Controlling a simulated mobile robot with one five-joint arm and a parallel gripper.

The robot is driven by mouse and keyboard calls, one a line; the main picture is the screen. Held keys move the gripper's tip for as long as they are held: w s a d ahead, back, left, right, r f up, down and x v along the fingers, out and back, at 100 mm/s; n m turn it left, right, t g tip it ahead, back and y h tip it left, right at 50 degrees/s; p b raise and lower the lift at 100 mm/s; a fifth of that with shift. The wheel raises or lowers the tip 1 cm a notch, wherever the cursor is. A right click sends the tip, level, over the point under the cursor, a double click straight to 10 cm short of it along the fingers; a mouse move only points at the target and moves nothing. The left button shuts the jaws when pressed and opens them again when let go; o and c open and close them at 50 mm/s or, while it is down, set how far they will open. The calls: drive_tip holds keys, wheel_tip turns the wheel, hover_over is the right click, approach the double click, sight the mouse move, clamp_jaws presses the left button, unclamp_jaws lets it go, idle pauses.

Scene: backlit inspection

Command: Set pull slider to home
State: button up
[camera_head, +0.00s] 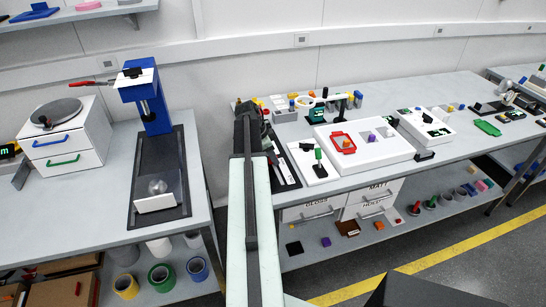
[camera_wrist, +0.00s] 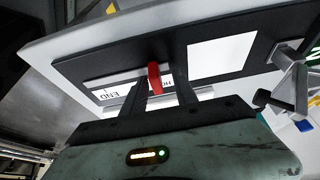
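The pull slider's red handle (camera_wrist: 154,78) stands up from a white label strip on a black panel (camera_wrist: 263,45) in the wrist view. The strip (camera_wrist: 98,97) reads END at its left and begins "HO" just right of the handle; the rest of that word is hidden. In the head view my gripper (camera_head: 249,112) is over the near-left end of the middle bench, mostly hiding the slider panel (camera_head: 286,178).
A white blank plate (camera_wrist: 222,56) lies on the panel, and a grey post-like fixture (camera_wrist: 290,83) stands at its right. In the head view a white board with a green-topped lever (camera_head: 318,155) and a white tray (camera_head: 396,152) sit close to the right.

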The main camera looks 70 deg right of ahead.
drive_tip(key=shift+r, duration=0.1)
drive_tip(key=p+v, duration=0.7)
drive_tip(key=shift+r, duration=0.3)
drive_tip(key=shift+w, duration=0.1)
